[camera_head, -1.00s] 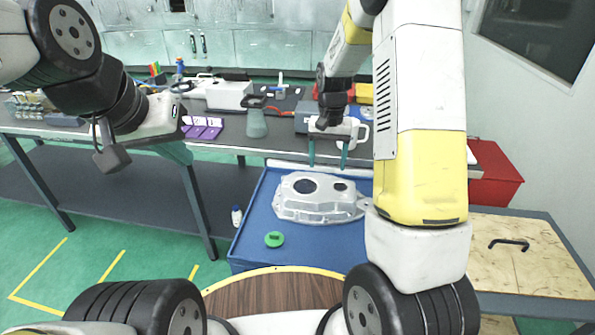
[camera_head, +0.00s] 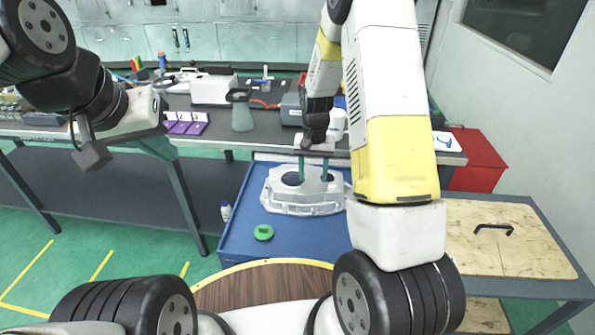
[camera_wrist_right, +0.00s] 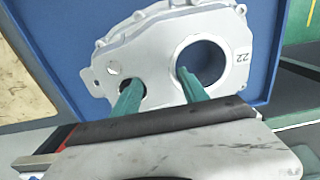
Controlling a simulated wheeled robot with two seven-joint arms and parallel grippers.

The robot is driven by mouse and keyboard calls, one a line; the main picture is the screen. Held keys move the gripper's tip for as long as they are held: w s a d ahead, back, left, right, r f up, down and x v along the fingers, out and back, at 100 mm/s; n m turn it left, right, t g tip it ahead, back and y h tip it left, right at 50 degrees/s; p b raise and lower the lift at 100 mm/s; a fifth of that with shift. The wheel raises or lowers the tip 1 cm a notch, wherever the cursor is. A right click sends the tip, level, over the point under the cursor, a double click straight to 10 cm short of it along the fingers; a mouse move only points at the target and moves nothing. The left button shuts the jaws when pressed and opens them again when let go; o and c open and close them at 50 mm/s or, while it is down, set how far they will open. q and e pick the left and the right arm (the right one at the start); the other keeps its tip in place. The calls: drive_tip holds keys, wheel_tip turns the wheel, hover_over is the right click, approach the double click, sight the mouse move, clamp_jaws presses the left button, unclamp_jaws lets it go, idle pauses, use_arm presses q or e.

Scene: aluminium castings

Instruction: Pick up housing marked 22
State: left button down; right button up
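The grey cast housing (camera_head: 285,203) lies flat on the blue cart top (camera_head: 238,222), with one large and one small round opening. In the right wrist view the housing (camera_wrist_right: 155,40) shows the mark 22 beside its large opening. My right gripper (camera_head: 312,178) is over the housing, pointing down, with its two green fingers apart. In the right wrist view my right gripper (camera_wrist_right: 156,82) has one fingertip at the large opening and the other at the small one; I cannot tell how deep they are. My left gripper (camera_head: 140,112) is at the left, its fingers not clearly visible.
A green round item (camera_head: 263,233) lies on the cart in front of the housing. The workbench (camera_head: 275,140) behind carries purple parts (camera_head: 186,122), a grey-green bottle (camera_head: 242,113) and tools. A wooden-topped table (camera_head: 480,255) and a red cabinet (camera_head: 478,160) stand right.

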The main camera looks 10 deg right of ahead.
clamp_jaws()
drive_tip(key=shift+r, duration=0.1)
drive_tip(key=shift+w+r, duration=0.1)
